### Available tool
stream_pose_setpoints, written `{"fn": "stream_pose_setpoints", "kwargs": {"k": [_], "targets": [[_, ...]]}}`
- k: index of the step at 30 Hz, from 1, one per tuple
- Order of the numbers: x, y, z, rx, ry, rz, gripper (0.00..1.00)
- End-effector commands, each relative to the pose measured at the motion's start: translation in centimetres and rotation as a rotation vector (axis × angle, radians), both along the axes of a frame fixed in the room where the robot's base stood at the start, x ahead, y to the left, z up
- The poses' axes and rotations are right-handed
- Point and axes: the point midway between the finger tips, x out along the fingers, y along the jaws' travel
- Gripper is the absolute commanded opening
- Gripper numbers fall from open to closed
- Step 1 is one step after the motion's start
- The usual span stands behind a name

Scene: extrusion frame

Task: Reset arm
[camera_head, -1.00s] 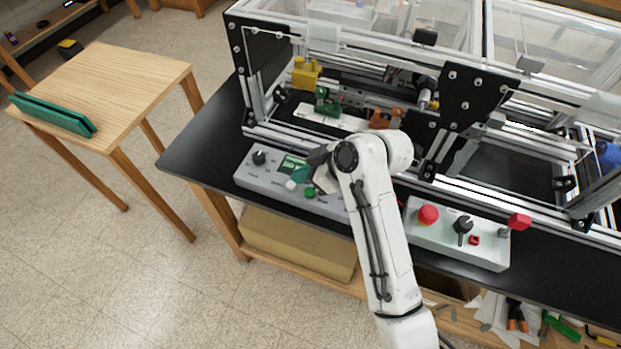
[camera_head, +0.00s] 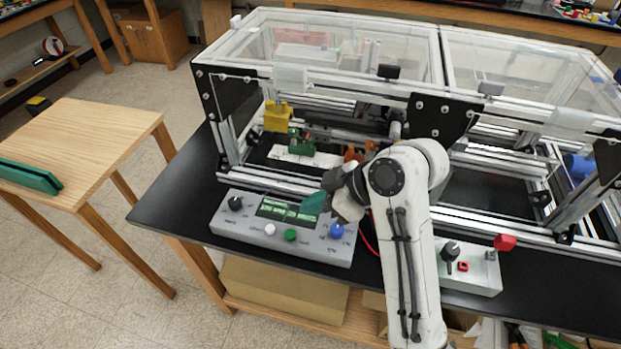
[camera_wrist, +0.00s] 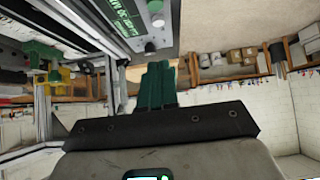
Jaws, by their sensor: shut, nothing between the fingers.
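My gripper (camera_head: 314,203) has green fingers and hangs just over the right part of the grey control box, near its display. In the wrist view my gripper's green fingers (camera_wrist: 157,85) are closed together with nothing between them. My white arm reaches up from the bottom of the head view and hides part of the bench behind it. The grey control box (camera_head: 255,238) has a black knob, a green display and white, green and blue buttons. It also shows at the top of the wrist view (camera_wrist: 163,28).
An aluminium extrusion frame (camera_head: 290,187) with clear panels stands on the black bench (camera_head: 165,205). Inside are yellow, green and orange parts. A second control box (camera_head: 478,272) with a red switch lies right of my arm. A wooden table (camera_head: 85,150) stands left, with free floor between.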

Motion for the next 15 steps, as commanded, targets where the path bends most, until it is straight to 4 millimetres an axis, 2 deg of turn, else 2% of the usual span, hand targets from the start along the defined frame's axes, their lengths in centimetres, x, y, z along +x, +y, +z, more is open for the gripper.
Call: {"fn": "stream_pose_setpoints", "kwargs": {"k": [5,8,11,15], "targets": [[0.0,0.0,0.0,-0.001,0.001,-0.002,0.00],[-0.4,-0.8,-0.9,-0.008,0.018,-0.040,0.00],[-1.7,-3.0,-3.1,-0.032,0.070,-0.154,0.00],[-5.4,-8.2,-7.3,-0.082,0.170,-0.432,0.00]]}}
